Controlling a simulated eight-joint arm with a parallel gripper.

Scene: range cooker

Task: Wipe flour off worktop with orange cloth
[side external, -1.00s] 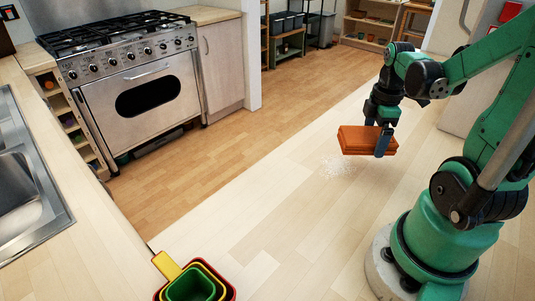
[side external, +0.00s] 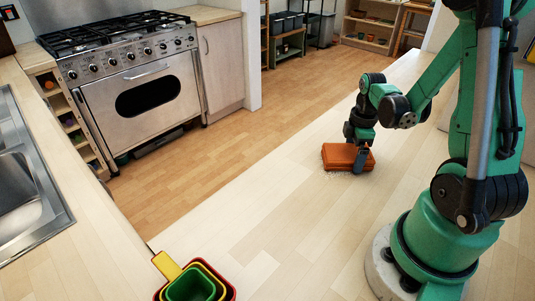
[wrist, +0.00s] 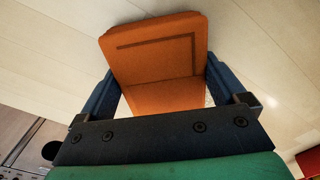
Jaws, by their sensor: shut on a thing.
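The folded orange cloth (side external: 342,157) is held low at the worktop (side external: 262,215), over the flour patch. My gripper (side external: 360,157) is shut on it, and in the wrist view the cloth (wrist: 155,55) sits between the two blue fingers. A few white flour specks (side external: 340,174) show at the cloth's lower edge; the rest of the flour is hidden under or behind the cloth. I cannot tell for certain whether the cloth touches the worktop.
Nested coloured measuring cups (side external: 192,283) stand at the front of the worktop. A sink (side external: 25,185) is set in the left counter. The range cooker (side external: 140,85) stands across the floor. The worktop around the cloth is clear.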

